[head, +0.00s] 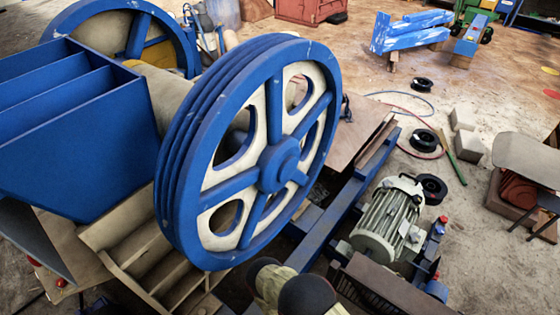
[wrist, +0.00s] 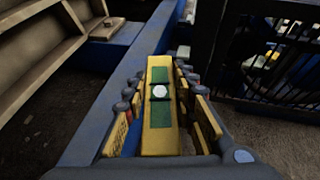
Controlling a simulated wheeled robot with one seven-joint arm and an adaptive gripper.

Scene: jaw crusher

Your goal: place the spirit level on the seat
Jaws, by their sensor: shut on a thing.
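My gripper (wrist: 160,110) is in the wrist view, with yellow-faced fingers on both sides of the spirit level (wrist: 160,138). The level is a yellow bar with green panels and a white hexagonal piece in its middle. It points away from the camera between the fingers, and its near end is hidden. The gripper is shut on it, above or near a blue beam (wrist: 125,62) of the machine. I cannot tell whether the level touches the beam. In the head view the level and fingers are not visible. I cannot tell which surface is the seat.
A big blue flywheel (head: 277,165) stands on the crusher, with a blue hopper (head: 75,130) at left. A motor (head: 385,225) sits right of the blue frame. A dark mesh guard (wrist: 265,60) stands at right in the wrist view.

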